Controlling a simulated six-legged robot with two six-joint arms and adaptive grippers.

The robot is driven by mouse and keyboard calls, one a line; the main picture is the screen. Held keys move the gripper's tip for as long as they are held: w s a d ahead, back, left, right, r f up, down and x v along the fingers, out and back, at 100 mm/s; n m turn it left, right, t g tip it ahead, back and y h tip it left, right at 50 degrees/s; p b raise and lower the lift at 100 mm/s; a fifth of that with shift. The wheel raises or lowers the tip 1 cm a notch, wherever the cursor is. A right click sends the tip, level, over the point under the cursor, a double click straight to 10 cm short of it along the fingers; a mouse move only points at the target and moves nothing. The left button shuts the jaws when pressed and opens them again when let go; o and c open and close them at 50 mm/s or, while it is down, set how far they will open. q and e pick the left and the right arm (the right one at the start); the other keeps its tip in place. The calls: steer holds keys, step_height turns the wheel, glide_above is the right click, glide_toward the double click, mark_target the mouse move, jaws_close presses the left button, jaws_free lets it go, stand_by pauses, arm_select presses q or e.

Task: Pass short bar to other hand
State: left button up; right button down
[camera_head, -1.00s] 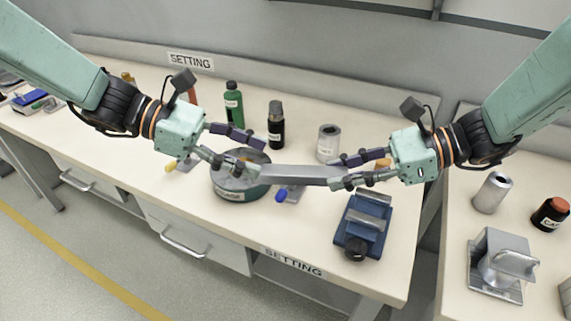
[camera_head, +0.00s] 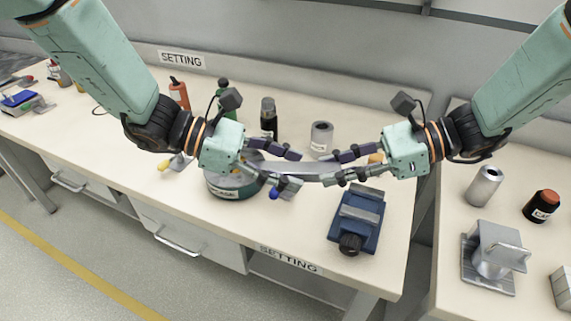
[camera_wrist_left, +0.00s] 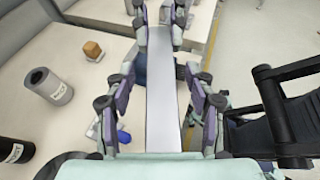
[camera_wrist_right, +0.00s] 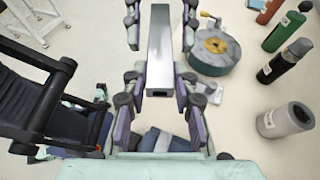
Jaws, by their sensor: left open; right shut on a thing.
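The short bar (camera_head: 306,171) is a grey metal bar held level above the bench between my two grippers. My right gripper (camera_head: 345,166) is shut on its right end. My left gripper (camera_head: 285,166) is open, with its fingers on either side of the bar's left part. In the left wrist view the bar (camera_wrist_left: 163,95) runs between the spread left fingers, with gaps showing at both sides. In the right wrist view the bar (camera_wrist_right: 160,55) reaches away from the right gripper toward the left fingers at the top.
A grey cylinder (camera_head: 321,138) and several bottles stand behind. The right bench (camera_head: 455,195) holds a can, a dark jar and a metal block.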

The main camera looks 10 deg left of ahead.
arm_select(q)
steer(key=shift+c, duration=0.3)
jaws_close()
arm_select(e)
steer(key=c, duration=1)
jaws_free()
